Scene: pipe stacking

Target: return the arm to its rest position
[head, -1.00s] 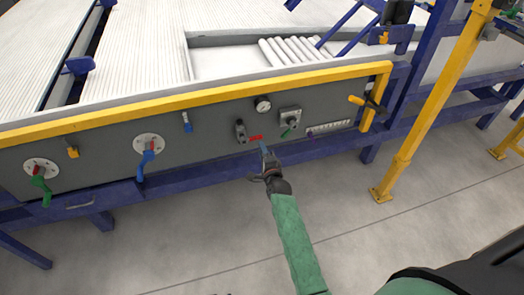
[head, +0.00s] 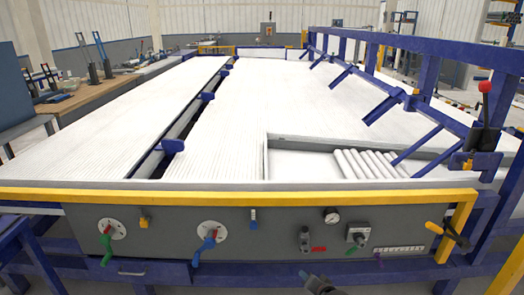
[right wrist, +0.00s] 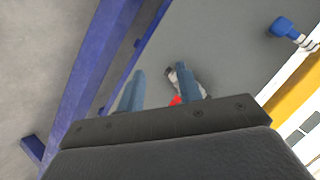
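My right gripper (head: 312,278) shows at the bottom edge of the head view, just below the grey control panel (head: 280,222). It is apart from the red-handled switch (head: 306,240) above it. In the right wrist view its two blue-grey fingers (right wrist: 160,90) stand apart with no object held between them. The switch's red part (right wrist: 176,101) shows beyond the fingers, partly hidden by one. My left gripper is in neither view.
A blue frame rail (head: 230,273) runs under the panel near the gripper. The panel carries a green lever (head: 106,247), a blue lever (head: 205,245) and a gauge (head: 331,215). White pipes (head: 368,164) lie in a trough above. A yellow-handled lever (head: 440,231) sticks out at right.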

